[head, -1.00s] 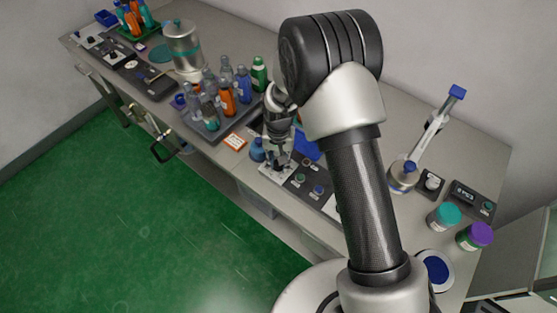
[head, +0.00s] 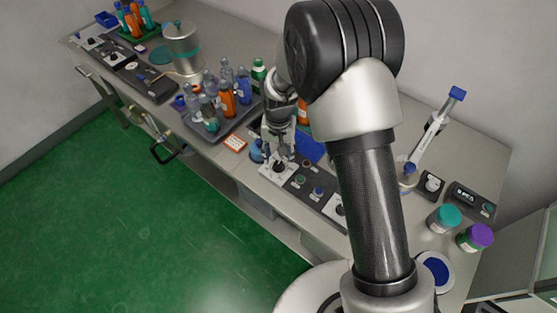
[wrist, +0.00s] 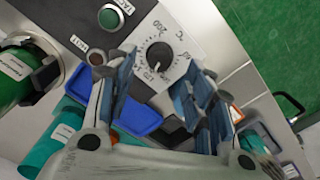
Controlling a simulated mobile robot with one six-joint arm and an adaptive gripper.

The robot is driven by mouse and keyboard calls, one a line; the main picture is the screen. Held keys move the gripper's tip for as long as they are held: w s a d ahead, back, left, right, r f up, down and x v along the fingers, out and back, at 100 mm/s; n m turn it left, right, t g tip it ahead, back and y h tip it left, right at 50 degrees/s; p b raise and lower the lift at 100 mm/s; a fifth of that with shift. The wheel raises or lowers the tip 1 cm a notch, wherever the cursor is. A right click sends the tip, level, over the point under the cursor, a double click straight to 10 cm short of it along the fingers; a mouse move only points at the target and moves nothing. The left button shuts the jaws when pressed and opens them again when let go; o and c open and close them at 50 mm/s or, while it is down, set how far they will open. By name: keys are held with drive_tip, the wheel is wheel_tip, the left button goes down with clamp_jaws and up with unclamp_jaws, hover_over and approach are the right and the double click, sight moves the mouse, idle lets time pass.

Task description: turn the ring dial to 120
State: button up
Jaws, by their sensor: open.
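In the wrist view a dark round dial (wrist: 159,57) with a light pointer mark sits on a white plate printed with a number scale and a °C mark. The number at its pointer is too blurred to read for sure. In the head view the dial (head: 278,167) shows at the left end of the dark control panel at the bench front. My gripper (wrist: 161,68) is open and empty, its fingers on either side of the dial in the wrist picture. In the head view my gripper (head: 279,150) is just above the dial; I see no contact.
A green button (wrist: 110,17) sits beside the dial plate. Another white dial plate (head: 339,209) is farther right, partly behind my arm. A blue tray (head: 310,147) lies behind the panel. A rack of bottles (head: 212,130) stands to the left, an orange-edged card (head: 235,143) nearer.

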wheel_tip(320, 180, up, 7)
drive_tip(key=shift+r, duration=0.2)
idle(0.5)
wheel_tip(320, 180, up, 9)
drive_tip(key=t, duration=0.1)
hover_over(279, 164)
drive_tip(key=s+d, duration=0.3)
drive_tip(key=d, duration=0.1)
drive_tip(key=s+d+r+t, duration=0.1)
drive_tip(key=s+d+r, duration=0.4)
drive_tip(key=s+r, duration=0.25)
drive_tip(key=s+d+r+t, duration=0.1)
drive_tip(key=s+d+r, duration=0.1)
drive_tip(key=s, duration=0.5)
drive_tip(key=s+d+r+n+t, duration=0.1)
drive_tip(key=s+d+r, duration=0.1)
drive_tip(key=s, duration=0.6)
drive_tip(key=shift+s+d+r+t, duration=0.2)
drive_tip(key=shift+d+r+t, duration=0.15)
drive_tip(key=shift+d, duration=0.3)
